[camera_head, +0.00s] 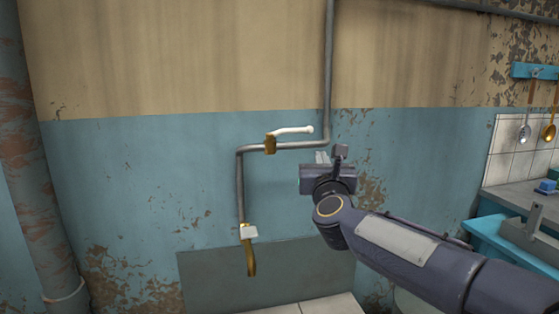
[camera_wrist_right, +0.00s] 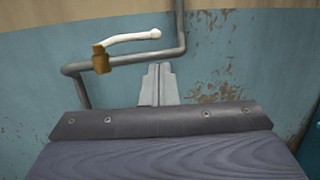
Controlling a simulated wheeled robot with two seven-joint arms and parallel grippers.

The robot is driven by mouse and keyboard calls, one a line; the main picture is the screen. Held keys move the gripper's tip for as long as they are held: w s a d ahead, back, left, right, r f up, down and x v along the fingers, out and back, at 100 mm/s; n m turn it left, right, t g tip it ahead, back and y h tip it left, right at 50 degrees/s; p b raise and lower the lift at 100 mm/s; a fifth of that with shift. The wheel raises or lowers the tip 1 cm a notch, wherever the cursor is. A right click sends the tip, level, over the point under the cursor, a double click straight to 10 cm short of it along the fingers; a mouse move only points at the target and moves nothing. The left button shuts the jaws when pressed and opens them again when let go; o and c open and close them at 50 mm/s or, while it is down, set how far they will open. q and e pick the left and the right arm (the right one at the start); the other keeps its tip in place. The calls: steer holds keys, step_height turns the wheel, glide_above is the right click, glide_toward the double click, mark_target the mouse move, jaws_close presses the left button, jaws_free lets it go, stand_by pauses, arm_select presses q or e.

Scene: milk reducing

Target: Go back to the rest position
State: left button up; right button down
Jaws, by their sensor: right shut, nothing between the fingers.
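The handle also shows at the upper left of the right wrist view (camera_wrist_right: 132,39). My left gripper is in neither view.
A grey pipe (camera_head: 240,185) runs down the wall to a brass tap (camera_head: 250,258). A thick rusty pipe (camera_head: 35,190) stands at the left. At the right are a counter (camera_head: 510,198) and a rail (camera_head: 534,71) with hanging utensils. The wall left of the grey pipe is clear.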

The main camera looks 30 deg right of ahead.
steer(key=s+a+f+n+g+y, duration=0.1)
steer(key=s+a+f+n+y, duration=0.45)
steer(key=n, duration=0.55)
steer(key=s+a+f+n+g+y, duration=0.2)
steer(key=s+a+f+n+y, duration=0.35)
steer(key=n, duration=0.55)
steer(key=s+a+f+n+g+y, duration=0.1)
steer(key=s+a+f+n+g, duration=0.35)
steer(key=s+f+n, duration=0.5)
steer(key=s+a+f+n+g+y, duration=0.1)
steer(key=s+a+f+n+g, duration=0.3)
steer(key=s+f+n, duration=0.6)
step_height(320, 180, up, 23)
steer(key=d+m+p, duration=0.1)
steer(key=p, duration=2.3)
steer(key=shift+w+m+g, duration=0.35)
steer(key=shift+g, duration=0.1)
steer(key=shift+d+f, duration=0.1)
steer(key=shift+f, duration=0.05)
